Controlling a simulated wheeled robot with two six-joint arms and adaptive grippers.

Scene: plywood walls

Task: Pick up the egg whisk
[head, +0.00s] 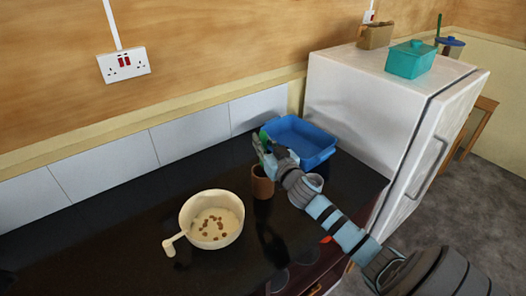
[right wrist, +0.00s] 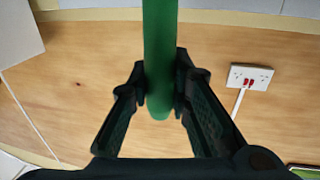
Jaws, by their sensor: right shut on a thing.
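My right gripper (head: 266,146) is above the dark counter, over a brown cup (head: 262,183). In the right wrist view the right gripper (right wrist: 160,88) is shut on a green handle, which I take to be the egg whisk (right wrist: 160,40). The handle runs between the two fingers, and its rounded end shows just past them. In the head view only a little green of the whisk (head: 264,137) shows at the fingers. Its wire end is not visible, and I cannot tell whether any of it is inside the cup. My left gripper is not in view.
A cream pan (head: 187,214) with brown pieces inside stands left of the cup. A blue tray (head: 318,157) is behind the gripper. A pale mug (head: 316,181) is partly hidden by my arm. A white fridge (head: 362,110) bounds the right side. The counter's left part is clear.

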